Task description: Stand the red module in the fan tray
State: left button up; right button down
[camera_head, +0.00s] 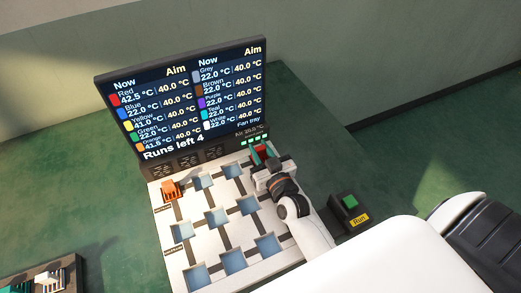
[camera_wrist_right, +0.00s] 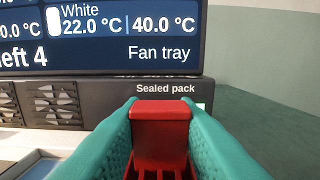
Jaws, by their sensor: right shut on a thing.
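The red module (camera_wrist_right: 160,138) is upright between the teal fingers of my right gripper (camera_wrist_right: 160,135), which is shut on it. In the head view the red module (camera_head: 262,151) shows at the board's back right corner, with my right gripper (camera_head: 261,154) around it. The white board (camera_head: 224,190) has several blue square recesses joined by dark strips. The words "Fan tray" show on the screen above. The module's lower end is hidden, so I cannot tell whether it touches the board. My left gripper is not in view.
A screen (camera_head: 185,95) stands behind the board, with fan grilles (camera_head: 188,160) at its base. An orange module (camera_head: 171,189) stands at the board's left. A Run button box (camera_head: 349,211) is at the right. A dark tray (camera_head: 72,268) with modules is at lower left.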

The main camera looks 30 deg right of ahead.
jog(key=c, duration=1.1)
grip_release()
jog(key=shift+f, duration=0.3)
jog(key=shift+s, duration=0.1)
jog(key=shift+r, duration=0.1)
jog(key=shift+r+p, duration=0.35)
jog(key=shift+r, duration=0.1)
jog(key=s, duration=0.8)
jog(key=s+b, duration=0.1)
jog(key=s, duration=0.2)
jog(key=shift+s+a+r, duration=0.15)
jog(key=shift+s+a, duration=0.25)
